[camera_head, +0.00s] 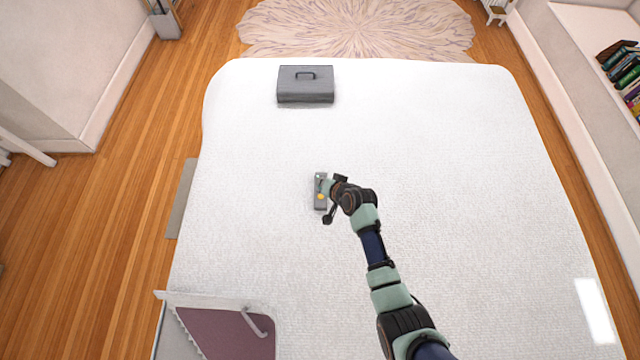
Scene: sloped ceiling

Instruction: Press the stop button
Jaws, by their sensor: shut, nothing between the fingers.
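A small grey control box (320,204) lies on the white covered surface (430,140), near the middle of the view. A round yellow button (321,197) shows on its lower half. My gripper (325,186) is over the upper part of the box, just above the yellow button in the picture, and hides some of the box there. The gripper is shut and holds nothing. Whether it touches the box cannot be told from this view. No label is readable at this size, and any button under the gripper is hidden.
A grey case with a handle (305,85) sits at the far edge of the white surface. A white-framed object with a maroon panel (228,332) stands at the near left. The white surface around the box is clear.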

